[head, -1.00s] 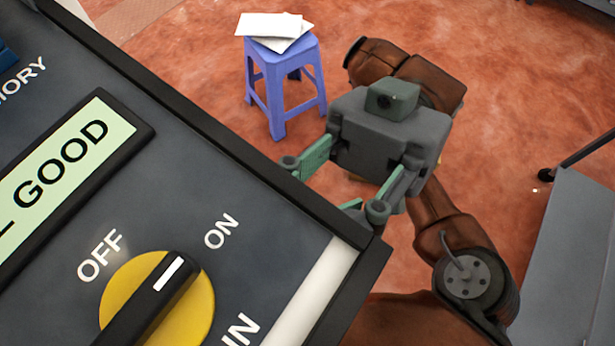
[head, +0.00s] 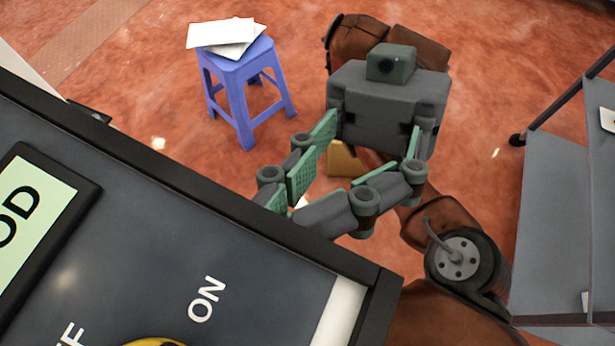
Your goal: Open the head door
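The machine's dark front panel (head: 130,215) fills the lower left of the head view, with a thick black rim (head: 190,185). Which part of it is the head door cannot be told. The panel shows no clear opening. My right gripper (head: 290,195), grey with green parts, is beside the rim near the panel's right corner. Its fingers point down and left, and their ends are partly hidden by the rim. Whether they touch or hold anything behind it cannot be seen. My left gripper is out of view.
A purple stool (head: 240,85) with white papers (head: 228,35) on top stands at the back left. A grey cabinet or table (head: 565,220) stands at the right. The yellow knob (head: 155,342) is mostly cut off below.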

